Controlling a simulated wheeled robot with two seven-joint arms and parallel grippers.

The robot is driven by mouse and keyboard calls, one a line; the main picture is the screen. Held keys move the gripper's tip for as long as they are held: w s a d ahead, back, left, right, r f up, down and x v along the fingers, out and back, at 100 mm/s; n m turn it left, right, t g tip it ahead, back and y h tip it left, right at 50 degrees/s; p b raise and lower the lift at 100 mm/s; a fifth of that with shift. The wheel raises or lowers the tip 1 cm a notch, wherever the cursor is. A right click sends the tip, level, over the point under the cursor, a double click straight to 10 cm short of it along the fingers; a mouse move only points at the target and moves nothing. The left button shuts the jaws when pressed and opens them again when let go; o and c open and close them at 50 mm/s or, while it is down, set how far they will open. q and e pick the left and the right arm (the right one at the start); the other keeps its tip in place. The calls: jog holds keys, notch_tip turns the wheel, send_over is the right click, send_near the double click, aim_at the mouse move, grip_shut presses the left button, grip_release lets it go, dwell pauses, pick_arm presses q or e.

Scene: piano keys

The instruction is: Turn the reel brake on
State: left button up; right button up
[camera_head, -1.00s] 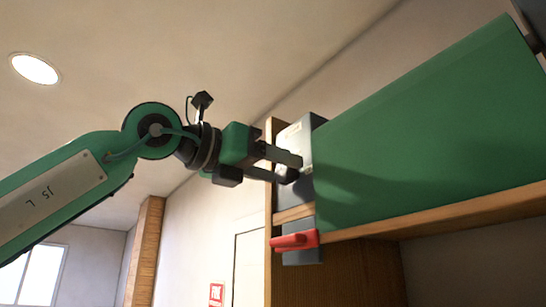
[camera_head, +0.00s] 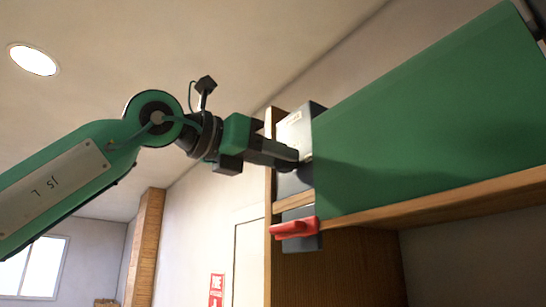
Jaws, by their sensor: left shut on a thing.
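My left gripper (camera_head: 285,158) reaches in from the left, and its fingers are shut at the front of a grey box (camera_head: 294,132). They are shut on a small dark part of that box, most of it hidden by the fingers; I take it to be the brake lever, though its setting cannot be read. The grey box stands on a wooden shelf, beside a large green panel (camera_head: 420,125). My right gripper is out of view.
A red handle (camera_head: 293,228) on a grey bracket (camera_head: 303,243) sits just below, at the end of the wooden shelf edge (camera_head: 440,207). A red sign (camera_head: 216,288) hangs on the wall below. The space left of the box is open.

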pick_arm(q)
jog(key=m+p, duration=0.1)
jog(key=m, duration=1.5)
jog(key=shift+s+f+m, duration=0.1)
jog(key=shift+m, duration=0.2)
jog(key=shift+d, duration=0.1)
dwell(0.3)
jog(key=o, duration=1)
jog(key=shift+c, duration=0.2)
jog(key=shift+s, duration=0.1)
